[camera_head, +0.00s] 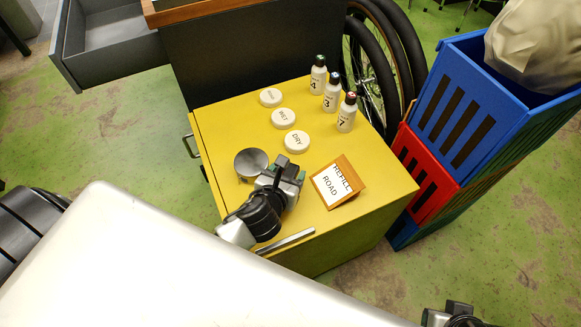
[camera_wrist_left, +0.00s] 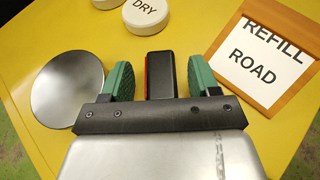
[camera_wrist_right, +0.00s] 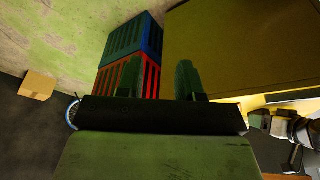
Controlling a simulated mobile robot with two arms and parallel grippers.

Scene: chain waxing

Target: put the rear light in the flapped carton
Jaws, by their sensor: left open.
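The rear light (camera_wrist_left: 162,75), a small black block with a red side, lies on the yellow cabinet top (camera_wrist_left: 190,20). My left gripper (camera_wrist_left: 161,82) is open, with one green-padded finger on either side of the light; I cannot tell whether they touch it. In the head view this gripper (camera_head: 281,178) is low over the cabinet, and the light is mostly hidden by it. A small tan box (camera_wrist_right: 38,85) on the floor in the right wrist view may be the flapped carton; its flaps cannot be made out. My right gripper (camera_wrist_right: 159,80) is open and empty, away from the cabinet.
A round metal dish (camera_head: 251,163) and a wooden REFILL ROAD sign (camera_head: 337,182) flank the left gripper. Behind are white lids (camera_head: 284,118) and bottles (camera_head: 332,92). Blue and red crates (camera_head: 427,175) stand right of the cabinet.

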